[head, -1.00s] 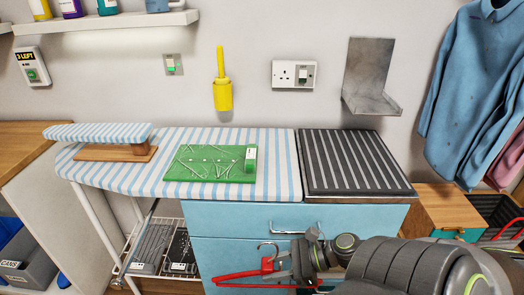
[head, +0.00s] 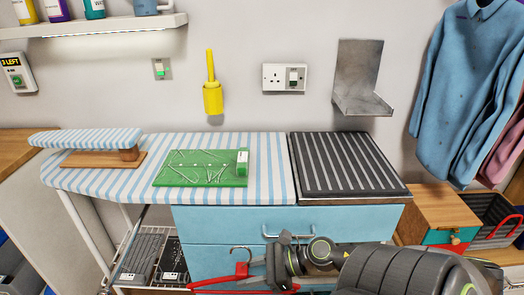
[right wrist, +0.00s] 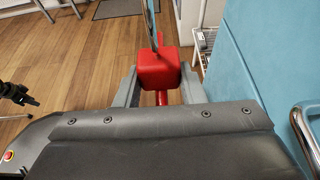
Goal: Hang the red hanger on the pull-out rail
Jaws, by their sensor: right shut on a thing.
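The red hanger (head: 242,271) with a metal hook is held at the bottom middle of the head view, in front of the blue drawers. The hook points up and its red arms spread to both sides. My right gripper (head: 268,272) is shut on its red middle part. The right wrist view shows the red block of the hanger (right wrist: 160,70) between the two fingers, with the metal hook rising from it. I cannot make out the pull-out rail in either view.
Blue drawers (head: 225,222) with a metal handle (head: 288,234) stand close behind the hanger. An ironing board (head: 272,172) with a green mat (head: 205,181) and a dark ribbed top (head: 345,165) lie above. A blue shirt (head: 465,90) hangs at right. Wooden floor (right wrist: 65,60) is open.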

